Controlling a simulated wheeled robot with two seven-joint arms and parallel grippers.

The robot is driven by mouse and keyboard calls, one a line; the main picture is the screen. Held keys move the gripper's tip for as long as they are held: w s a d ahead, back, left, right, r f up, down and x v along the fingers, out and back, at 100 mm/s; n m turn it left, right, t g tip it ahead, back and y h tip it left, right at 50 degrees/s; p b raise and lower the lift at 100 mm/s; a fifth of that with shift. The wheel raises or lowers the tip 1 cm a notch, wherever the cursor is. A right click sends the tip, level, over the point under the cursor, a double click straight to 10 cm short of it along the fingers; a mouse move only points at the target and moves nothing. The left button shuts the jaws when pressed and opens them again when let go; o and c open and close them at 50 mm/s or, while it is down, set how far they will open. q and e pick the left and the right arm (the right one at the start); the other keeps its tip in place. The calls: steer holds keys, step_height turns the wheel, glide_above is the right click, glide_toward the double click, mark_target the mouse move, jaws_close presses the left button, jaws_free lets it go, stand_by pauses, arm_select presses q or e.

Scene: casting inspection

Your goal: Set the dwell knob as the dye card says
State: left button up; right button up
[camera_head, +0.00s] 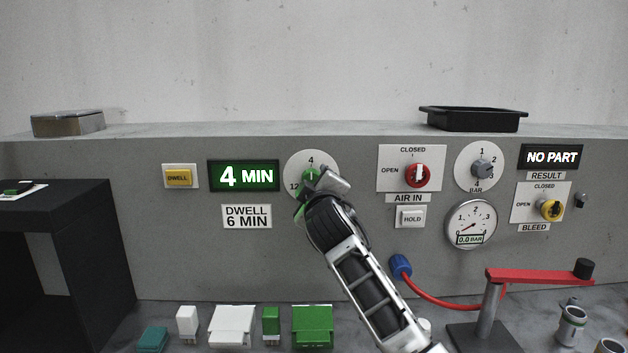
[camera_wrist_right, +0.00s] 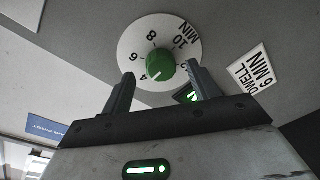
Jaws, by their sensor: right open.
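The green dwell knob (camera_head: 310,174) sits on a round white dial (camera_head: 293,164) on the grey panel. In the right wrist view the knob (camera_wrist_right: 160,67) has a white mark toward 4, and the dial (camera_wrist_right: 134,40) also shows 6, 8 and 10. The display (camera_head: 244,175) reads 4 MIN. The card (camera_head: 246,216) below it reads DWELL 6 MIN; it also shows in the wrist view (camera_wrist_right: 250,72). My right gripper (camera_head: 318,186) is open at the knob, its fingers (camera_wrist_right: 160,70) on either side; contact cannot be told. My left gripper is out of view.
A yellow DWELL button (camera_head: 179,177) is left of the display. Right of the dial are the red air-in knob (camera_head: 417,175), HOLD button (camera_head: 410,217), gauge (camera_head: 470,223) and yellow bleed knob (camera_head: 550,208). A red arm on a stand (camera_head: 535,274) and several small blocks stand on the bench below.

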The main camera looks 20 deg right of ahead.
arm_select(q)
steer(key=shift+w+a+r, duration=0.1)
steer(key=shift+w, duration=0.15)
arm_select(e)
steer(key=shift+w+d, duration=0.2)
steer(key=shift+w, duration=0.9)
steer(key=c, duration=1)
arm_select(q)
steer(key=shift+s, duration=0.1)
arm_select(e)
steer(key=shift+o, duration=0.2)
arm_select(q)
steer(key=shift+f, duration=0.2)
arm_select(e)
steer(key=shift+f, duration=0.15)
